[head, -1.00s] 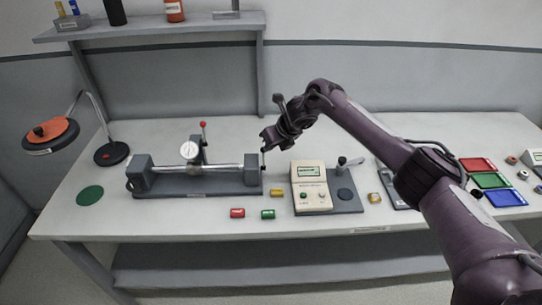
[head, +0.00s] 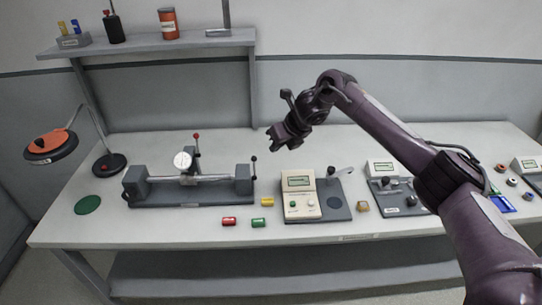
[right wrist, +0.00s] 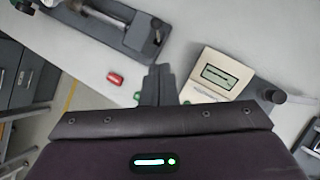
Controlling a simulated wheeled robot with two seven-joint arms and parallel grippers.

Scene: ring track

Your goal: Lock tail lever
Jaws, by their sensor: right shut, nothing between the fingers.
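The bench fixture (head: 190,198) stands on the left half of the table, with a horizontal bar between two grey end blocks and a round white dial (head: 182,160). The tail lever (head: 254,167), short with a dark knob, stands roughly upright at its right end block. That end block (right wrist: 143,34) also shows at the top of the right wrist view. My right gripper (head: 278,140) is shut and empty, above and to the right of the tail lever, apart from it. Its fingers (right wrist: 157,85) show in the right wrist view over bare table. My left gripper is not in view.
Red (head: 229,221), green (head: 258,222) and yellow (head: 267,202) cylinders lie in front of the fixture. A beige meter box (head: 299,196) stands to the right, with another device (head: 383,170) beyond it. A shelf (head: 150,44) is at the back.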

